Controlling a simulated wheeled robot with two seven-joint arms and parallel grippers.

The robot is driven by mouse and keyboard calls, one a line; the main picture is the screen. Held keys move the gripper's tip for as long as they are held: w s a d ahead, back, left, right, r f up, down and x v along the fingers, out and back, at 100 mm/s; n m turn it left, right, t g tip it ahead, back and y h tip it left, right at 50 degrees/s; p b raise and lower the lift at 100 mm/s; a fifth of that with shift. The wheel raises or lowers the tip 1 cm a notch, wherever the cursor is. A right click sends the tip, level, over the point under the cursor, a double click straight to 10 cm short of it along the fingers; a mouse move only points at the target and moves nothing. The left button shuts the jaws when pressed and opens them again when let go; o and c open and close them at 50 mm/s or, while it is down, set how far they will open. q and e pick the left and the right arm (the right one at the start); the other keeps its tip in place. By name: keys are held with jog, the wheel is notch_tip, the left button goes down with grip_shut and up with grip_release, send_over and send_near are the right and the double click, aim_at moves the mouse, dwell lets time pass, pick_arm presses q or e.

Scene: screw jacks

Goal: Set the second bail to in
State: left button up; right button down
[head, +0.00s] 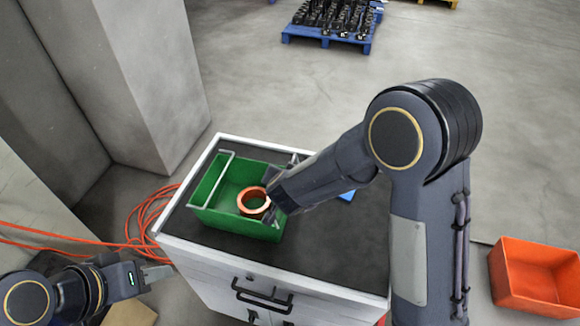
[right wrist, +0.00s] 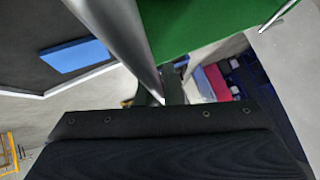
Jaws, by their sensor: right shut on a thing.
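A green bin (head: 205,214) stands on the dark top of the white cabinet, with an orange ring (head: 243,207) inside. One grey wire bail (head: 213,178) lies along the bin's left side. Another bail (head: 295,159) shows at the bin's back right, partly hidden by my right arm. My right gripper (head: 272,203) is at the bin's right side. In the right wrist view a silver rod (right wrist: 122,45) runs down to the jaws beside the green wall; the gripper is shut on it, seemingly the right bail. My left gripper (head: 158,274) is empty, left of the cabinet front; its finger gap is unclear.
A blue flat object (head: 347,195) lies on the cabinet top (head: 345,245) right of the bin. An orange crate (head: 530,275) stands on the floor at right. An orange cable (head: 140,225) lies left of the cabinet. A grey pillar (head: 150,80) stands behind left.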

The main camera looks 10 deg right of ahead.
jog(key=shift+w+a+f+n+g+h, duration=0.15)
jog(key=shift+a+f+n+g+h, duration=0.2)
jog(key=shift+f+n+g+h, duration=1)
jog(key=shift+w+a+f+n+t+h, duration=0.15)
jog(key=shift+a+n+h, duration=0.45)
jog(key=shift+h, duration=1.8)
jog(key=shift+w+a+f+n+g+h, duration=0.15)
jog(key=shift+f+n+g+h, duration=0.4)
jog(key=shift+n+h, duration=1)
jog(key=shift+f+h, duration=0.1)
jog(key=shift+h, duration=0.2)
jog(key=c, duration=1.6)
grip_release()
jog(key=shift+o, duration=0.2)
